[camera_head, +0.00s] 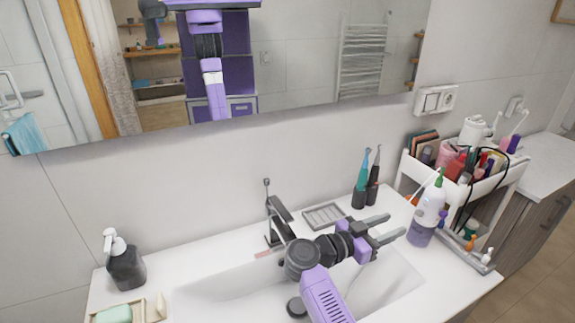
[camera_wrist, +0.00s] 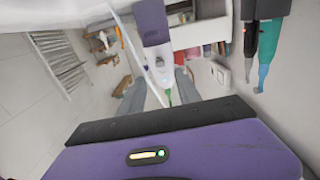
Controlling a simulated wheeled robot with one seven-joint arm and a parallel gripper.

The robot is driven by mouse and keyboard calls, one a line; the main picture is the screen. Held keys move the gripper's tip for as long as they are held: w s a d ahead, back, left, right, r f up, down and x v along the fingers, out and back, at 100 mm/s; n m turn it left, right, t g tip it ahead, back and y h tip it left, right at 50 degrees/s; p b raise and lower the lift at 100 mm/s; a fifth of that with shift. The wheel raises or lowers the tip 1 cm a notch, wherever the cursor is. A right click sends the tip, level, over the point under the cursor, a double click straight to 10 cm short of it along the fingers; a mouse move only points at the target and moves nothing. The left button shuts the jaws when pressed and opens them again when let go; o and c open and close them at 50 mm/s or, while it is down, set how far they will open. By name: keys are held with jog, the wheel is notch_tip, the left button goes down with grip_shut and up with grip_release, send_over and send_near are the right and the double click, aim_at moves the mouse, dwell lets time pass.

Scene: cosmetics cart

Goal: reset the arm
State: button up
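My gripper (camera_head: 397,226) is over the right part of the sink, with its two grey fingers spread apart and pointing right. Nothing is held between them. A white bottle with a lilac base (camera_head: 420,236) stands on the counter just beyond the fingertips; whether they touch it I cannot tell. In the wrist view, which is turned over, the gripper's fingers (camera_wrist: 160,78) show on both sides of the bottle's narrow end. The bottle's purple base (camera_wrist: 152,22) is at the top there. My arm reaches up from the bottom of the head view.
The black faucet (camera_head: 280,215) stands behind the basin. Two electric toothbrushes (camera_head: 367,180) stand behind my gripper. A white cosmetics rack (camera_head: 470,190) is at the right. A dark soap dispenser (camera_head: 124,264) and a soap tray (camera_head: 140,313) are at the left. The mirror (camera_head: 300,55) hangs behind.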

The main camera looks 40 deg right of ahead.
jog(key=w+a+r+m+t+h, duration=0.25)
jog(key=w+r+t+h, duration=0.2)
jog(key=r+t, duration=0.4)
jog(key=s+a+r+n+t+y, duration=0.1)
jog(key=a+n+t+y, duration=0.1)
jog(key=a+n+t, duration=0.3)
jog(key=s+a+r+n+t+y, duration=0.1)
jog(key=s+a+r+n+t, duration=0.1)
jog(key=a+n+t, duration=0.4)
jog(key=s+a+f+n+t+y, duration=0.3)
jog(key=s+a+f+n+y, duration=0.15)
jog(key=a+y, duration=0.35)
jog(key=s+a+f+n+t+y, duration=0.2)
jog(key=s+a+f+n+y, duration=0.15)
jog(key=s+a+y, duration=0.35)
jog(key=s+a+f+n+g+y, duration=0.2)
jog(key=s, duration=0.5)
jog(key=s+a+f+n+g+y, duration=0.2)
jog(key=s+a+f+g, duration=0.1)
jog(key=s, duration=0.4)
jog(key=shift+s+a, duration=0.3)
jog(key=shift+s, duration=0.05)
